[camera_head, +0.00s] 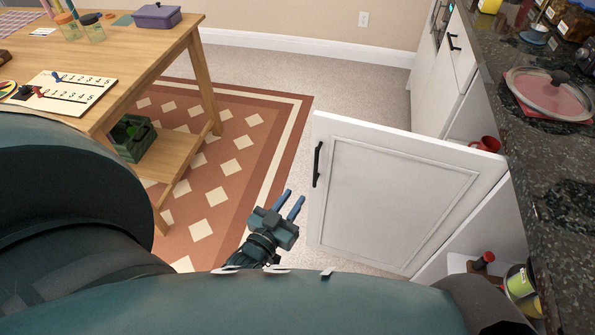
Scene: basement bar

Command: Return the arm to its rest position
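My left gripper (293,199) shows low in the middle of the view, its two blue fingers pointing up and to the right. The fingers are apart with nothing between them, so it is open and empty. It hangs over the patterned rug, to the left of the open white cabinet door (385,185), and looks clear of the door. The wrist behind it is dark, and my teal body hides the rest of that arm below. My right gripper is not in view.
A wooden table (150,55) stands at the left with a scoreboard (70,92), jars and a purple box (157,16). A green crate (133,138) sits on its lower shelf. A dark stone counter (545,150) runs along the right. Rug (215,190) and carpet between are clear.

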